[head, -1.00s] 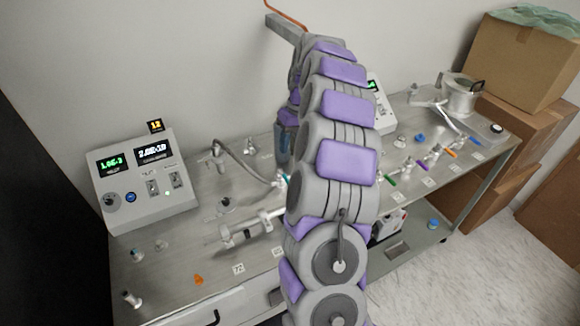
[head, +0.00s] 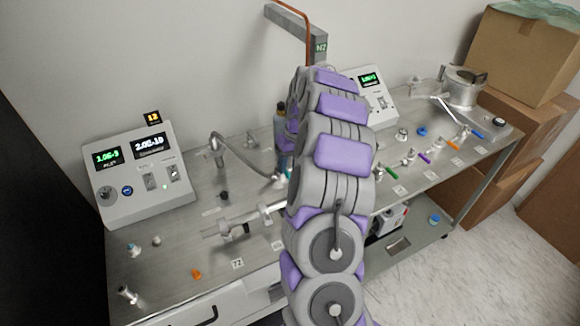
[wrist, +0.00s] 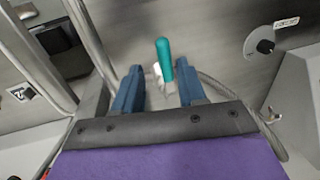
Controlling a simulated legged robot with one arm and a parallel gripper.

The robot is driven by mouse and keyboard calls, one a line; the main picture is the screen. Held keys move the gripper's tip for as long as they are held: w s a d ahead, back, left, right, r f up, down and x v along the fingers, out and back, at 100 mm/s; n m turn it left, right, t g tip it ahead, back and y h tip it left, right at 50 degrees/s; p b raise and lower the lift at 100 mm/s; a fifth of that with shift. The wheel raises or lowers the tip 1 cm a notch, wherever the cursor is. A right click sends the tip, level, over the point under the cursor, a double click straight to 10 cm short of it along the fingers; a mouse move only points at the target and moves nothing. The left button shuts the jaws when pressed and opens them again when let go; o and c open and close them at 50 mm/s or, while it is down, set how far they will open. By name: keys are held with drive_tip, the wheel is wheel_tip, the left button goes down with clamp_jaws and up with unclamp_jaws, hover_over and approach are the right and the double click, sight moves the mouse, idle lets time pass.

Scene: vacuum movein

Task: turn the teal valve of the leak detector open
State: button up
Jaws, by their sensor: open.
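The teal valve handle (wrist: 164,60) stands out as a rounded lever in the wrist view, above a pale metal fitting. My gripper (wrist: 159,72) is open, with one blue finger to the left of the handle and one to the right. The handle lies in line with the gap, and clear space shows on both sides of it. I cannot tell how deep it sits between the fingers. In the head view a bit of teal (head: 284,178) shows beside my arm, which hides most of the valve and gripper.
A steel bench (head: 180,225) carries a grey control box (head: 140,175) at left and a second display box (head: 366,95) behind my arm. A bent metal hose (head: 240,158) runs close to the valve. Several coloured-handle valves line the right side, near cardboard boxes (head: 525,60).

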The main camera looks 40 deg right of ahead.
drive_tip(key=shift+a, duration=0.9)
drive_tip(key=shift+d+f, duration=0.2)
drive_tip(key=shift+d, duration=0.75)
drive_tip(key=c, duration=0.6)
drive_tip(key=shift+a, duration=0.15)
drive_tip(key=shift+c, duration=0.6)
drive_tip(key=shift+a, duration=0.45)
clamp_jaws()
drive_tip(key=shift+d+r, duration=0.1)
drive_tip(key=shift+d, duration=0.1)
